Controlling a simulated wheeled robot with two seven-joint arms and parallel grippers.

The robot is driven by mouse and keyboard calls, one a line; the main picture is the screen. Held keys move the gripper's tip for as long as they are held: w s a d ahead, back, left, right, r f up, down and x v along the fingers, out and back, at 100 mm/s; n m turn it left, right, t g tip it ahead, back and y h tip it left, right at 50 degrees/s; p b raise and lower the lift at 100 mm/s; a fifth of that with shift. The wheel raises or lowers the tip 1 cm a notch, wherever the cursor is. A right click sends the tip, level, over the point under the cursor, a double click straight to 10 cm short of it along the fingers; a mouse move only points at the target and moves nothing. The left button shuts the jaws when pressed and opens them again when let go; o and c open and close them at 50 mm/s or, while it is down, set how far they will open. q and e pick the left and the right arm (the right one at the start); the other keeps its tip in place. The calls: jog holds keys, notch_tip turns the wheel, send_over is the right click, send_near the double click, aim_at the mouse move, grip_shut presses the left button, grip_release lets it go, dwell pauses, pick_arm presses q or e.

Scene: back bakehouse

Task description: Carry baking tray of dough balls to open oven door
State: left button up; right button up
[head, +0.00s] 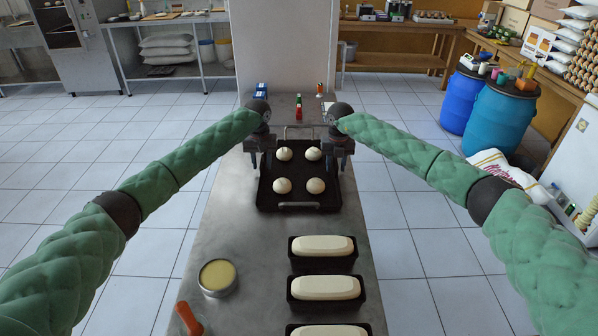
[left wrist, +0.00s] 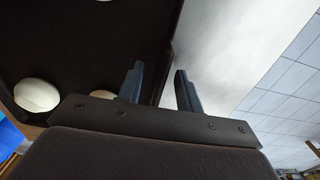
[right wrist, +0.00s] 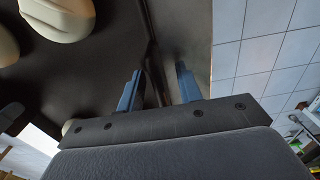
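The black baking tray (head: 299,195) lies on the steel worktop, with several round pale dough balls (head: 282,186) on it and a wire handle at its near and far ends. My left gripper (head: 258,163) is at the tray's left side; in the left wrist view its two blue fingers (left wrist: 158,86) stand apart on either side of the rim. My right gripper (head: 338,160) is at the tray's right side; in the right wrist view its fingers (right wrist: 158,88) also stand apart astride the rim.
Loaf tins (head: 324,270) with pale dough, a round tin (head: 217,277) and an orange-handled tool (head: 189,318) lie nearer on the worktop (head: 240,240). Small coloured items stand beyond the tray. Blue barrels (head: 499,115) stand right; a steel cabinet (head: 80,72) stands far left.

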pick_arm(q)
grip_shut()
pick_arm(e)
grip_shut()
pick_arm(q)
jog(key=shift+r, duration=0.1)
pick_arm(e)
jog(key=shift+r, duration=0.1)
dwell(0.9)
